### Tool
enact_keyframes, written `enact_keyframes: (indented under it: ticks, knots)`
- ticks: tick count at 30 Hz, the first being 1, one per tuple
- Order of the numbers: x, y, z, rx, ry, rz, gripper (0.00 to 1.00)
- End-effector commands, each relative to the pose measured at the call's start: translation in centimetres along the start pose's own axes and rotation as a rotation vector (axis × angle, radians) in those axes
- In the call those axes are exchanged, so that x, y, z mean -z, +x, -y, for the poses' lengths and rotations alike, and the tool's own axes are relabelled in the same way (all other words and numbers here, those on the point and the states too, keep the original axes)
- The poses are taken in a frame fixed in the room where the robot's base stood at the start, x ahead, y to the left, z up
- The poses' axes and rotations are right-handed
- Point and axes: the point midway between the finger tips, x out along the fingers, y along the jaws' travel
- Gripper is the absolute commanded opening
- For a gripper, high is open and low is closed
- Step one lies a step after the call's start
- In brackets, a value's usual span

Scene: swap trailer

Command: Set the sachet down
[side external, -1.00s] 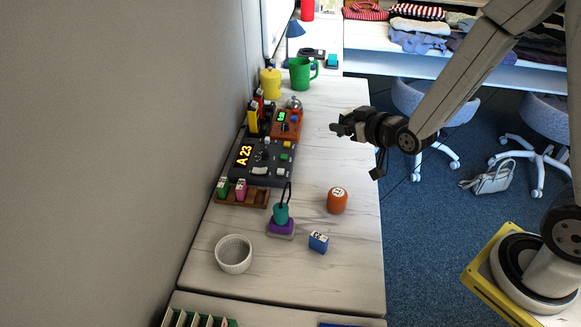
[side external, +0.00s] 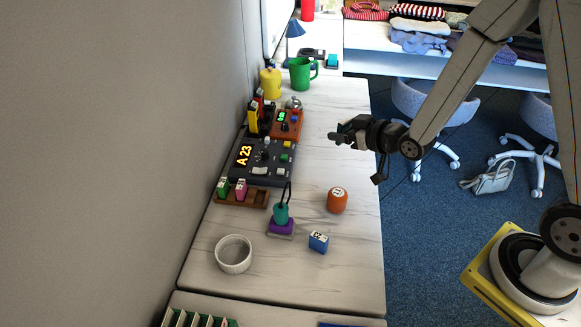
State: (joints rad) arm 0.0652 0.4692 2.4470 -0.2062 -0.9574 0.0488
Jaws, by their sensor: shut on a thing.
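My gripper (side external: 338,137) is over the right part of the white table (side external: 345,270), to the right of the orange-brown box with the green display. It is shut on the sachet, which is too small and dark to make out between the fingertips. The fingers point left and stand above the tabletop; the exact height cannot be told.
A grey console showing "A 23" (side external: 262,160), an orange-brown box (side external: 286,125), a green mug (side external: 301,73) and a yellow canister (side external: 270,82) line the wall side. An orange round object (side external: 337,200), blue block (side external: 318,242), purple-teal object (side external: 281,222) and white bowl (side external: 233,254) stand nearer. Mid-right tabletop is clear.

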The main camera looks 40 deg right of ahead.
Motion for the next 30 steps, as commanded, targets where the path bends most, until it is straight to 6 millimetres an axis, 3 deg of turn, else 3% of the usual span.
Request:
enact_keyframes:
  ticks: [16,30]
  knots:
    - [-7.7,1.1,1.1,0.335,-0.134,0.004,0.08]
    - [-15.3,-1.6,3.5,0.663,-0.269,0.002,0.08]
